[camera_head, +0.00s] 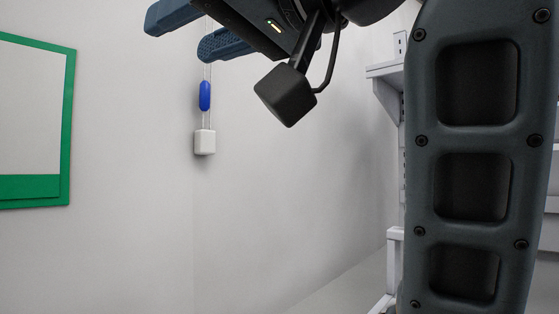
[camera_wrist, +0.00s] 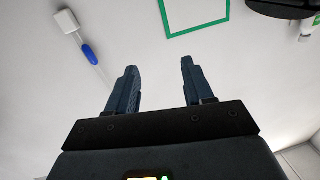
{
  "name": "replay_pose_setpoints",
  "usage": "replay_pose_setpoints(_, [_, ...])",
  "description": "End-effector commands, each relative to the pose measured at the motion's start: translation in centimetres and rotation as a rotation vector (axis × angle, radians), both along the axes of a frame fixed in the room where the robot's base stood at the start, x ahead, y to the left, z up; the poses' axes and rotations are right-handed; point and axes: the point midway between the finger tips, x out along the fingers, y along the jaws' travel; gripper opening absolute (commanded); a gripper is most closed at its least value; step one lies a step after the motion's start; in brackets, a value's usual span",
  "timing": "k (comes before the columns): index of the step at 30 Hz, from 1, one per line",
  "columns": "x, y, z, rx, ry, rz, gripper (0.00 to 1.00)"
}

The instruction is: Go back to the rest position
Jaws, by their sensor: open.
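My gripper (camera_head: 200,30) is at the top of the head view, its two blue-grey fingers apart with nothing seen between them. In the wrist view my gripper (camera_wrist: 158,85) also shows open and empty, with bare wall beyond the fingers. My dark arm link fills the right side of the head view and hides what is behind it.
A blue piece (camera_head: 204,96) and a white block (camera_head: 205,142) hang on thin cords by the wall, below the fingers. A green-framed panel (camera_head: 68,120) is on the left wall. A white shelf rack (camera_head: 386,72) stands partly behind my arm.

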Motion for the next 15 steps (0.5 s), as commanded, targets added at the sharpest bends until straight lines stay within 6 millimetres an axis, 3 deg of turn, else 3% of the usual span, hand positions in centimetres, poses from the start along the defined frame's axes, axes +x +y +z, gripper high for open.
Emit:
replay_pose_setpoints(8, [2.7,-0.8,-3.9,0.064,0.054,-0.03,0.52])
replay_pose_setpoints(15, [5.9,-2.7,-10.6,0.156,0.128,-0.102,0.52])
